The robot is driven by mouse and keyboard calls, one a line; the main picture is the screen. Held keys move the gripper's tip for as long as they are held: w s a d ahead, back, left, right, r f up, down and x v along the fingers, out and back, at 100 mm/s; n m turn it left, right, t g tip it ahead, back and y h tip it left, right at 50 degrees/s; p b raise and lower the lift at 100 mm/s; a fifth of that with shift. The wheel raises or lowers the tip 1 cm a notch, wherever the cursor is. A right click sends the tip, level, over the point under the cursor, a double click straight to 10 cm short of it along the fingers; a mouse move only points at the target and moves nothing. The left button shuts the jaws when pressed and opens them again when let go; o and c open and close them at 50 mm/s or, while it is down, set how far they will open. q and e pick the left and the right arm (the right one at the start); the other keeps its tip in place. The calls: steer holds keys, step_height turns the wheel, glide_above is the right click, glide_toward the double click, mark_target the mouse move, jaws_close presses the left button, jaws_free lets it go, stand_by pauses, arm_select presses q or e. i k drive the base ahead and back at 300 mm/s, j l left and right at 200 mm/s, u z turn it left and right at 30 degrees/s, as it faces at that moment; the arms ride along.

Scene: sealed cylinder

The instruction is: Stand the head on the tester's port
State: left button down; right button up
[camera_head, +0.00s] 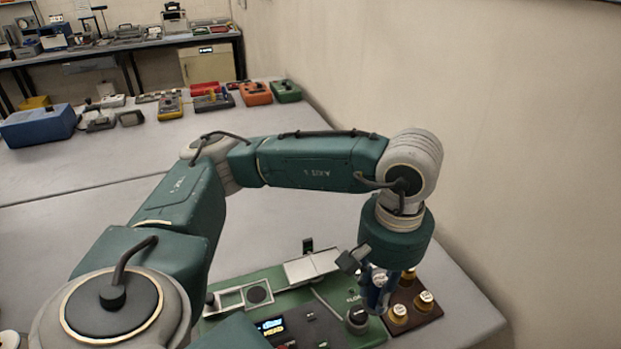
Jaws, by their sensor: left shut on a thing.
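The green tester (300,305) lies on the table at the bottom middle, with a lit display that reads HEAD. My left gripper (373,274) points down over the tester's right end. It is shut on a small blue cylinder with a pale top, seemingly the head (378,293), beside a brown rack (415,311). Its lower end is hard to see, so I cannot tell whether it touches anything. My right gripper is not in view.
The rack holds several brass-coloured pieces with white tops (398,313). A dark knob (357,317) stands on the tester close to the held cylinder. A wall (520,150) rises on the right. Boxes and devices, including a blue box (38,126), line the far table.

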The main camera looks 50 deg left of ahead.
mark_target(257, 295)
steer(key=u, duration=1.3)
steer(key=l+u, duration=0.5)
steer(key=l, duration=1.05)
steer(key=k, duration=0.05)
